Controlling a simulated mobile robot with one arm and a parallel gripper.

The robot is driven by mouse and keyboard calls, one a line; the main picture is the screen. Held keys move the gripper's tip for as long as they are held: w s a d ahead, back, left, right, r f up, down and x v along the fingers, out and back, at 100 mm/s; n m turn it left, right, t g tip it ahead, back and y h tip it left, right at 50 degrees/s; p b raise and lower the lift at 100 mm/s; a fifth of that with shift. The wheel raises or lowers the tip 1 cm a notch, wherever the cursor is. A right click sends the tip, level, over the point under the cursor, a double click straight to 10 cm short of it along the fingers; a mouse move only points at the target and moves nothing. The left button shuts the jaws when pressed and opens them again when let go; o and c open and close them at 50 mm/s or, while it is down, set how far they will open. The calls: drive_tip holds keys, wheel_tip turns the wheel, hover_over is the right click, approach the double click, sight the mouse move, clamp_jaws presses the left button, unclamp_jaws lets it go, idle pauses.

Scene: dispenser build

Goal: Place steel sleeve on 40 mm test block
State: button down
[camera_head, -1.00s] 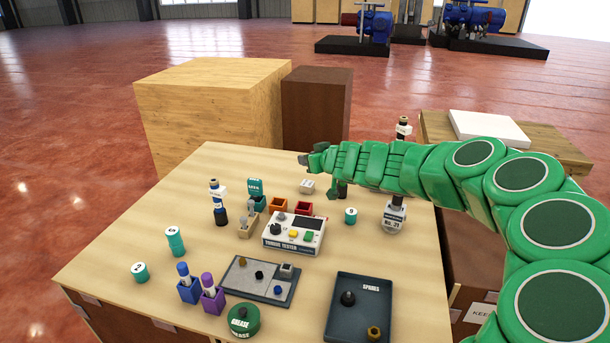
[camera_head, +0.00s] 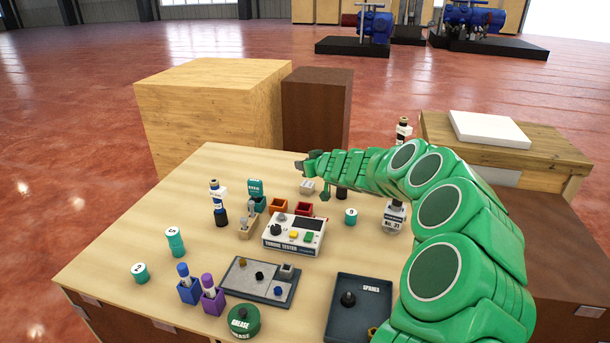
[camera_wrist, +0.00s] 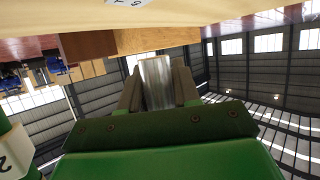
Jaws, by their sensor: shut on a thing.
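My gripper (camera_head: 302,166) reaches in from the right over the far edge of the table. In the wrist view its two fingers (camera_wrist: 158,80) are shut on the steel sleeve (camera_wrist: 157,88), a shiny brushed-metal piece. In the head view the sleeve is too small to make out clearly at the grey tip. A small pale block (camera_head: 307,187) sits on the table just below the gripper, apart from it.
The torque tester (camera_head: 293,236) stands mid-table, with red and orange bins behind it. A bottle (camera_head: 218,202), a green tin (camera_head: 244,321) and a dark tray (camera_head: 345,312) stand around it. Wooden boxes (camera_head: 215,115) rise beyond the table.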

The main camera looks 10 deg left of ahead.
sight(305, 181)
drive_tip(key=shift+w+a+f, duration=0.2)
drive_tip(key=shift+w+f, duration=0.5)
drive_tip(key=shift+f, duration=0.15)
drive_tip(key=shift+a+f, duration=0.1)
drive_tip(key=shift+f, duration=1.45)
drive_tip(key=shift+f, duration=0.15)
drive_tip(key=c, duration=0.8)
unclamp_jaws()
drive_tip(key=shift+r, duration=0.2)
drive_tip(key=shift+v, duration=3.7)
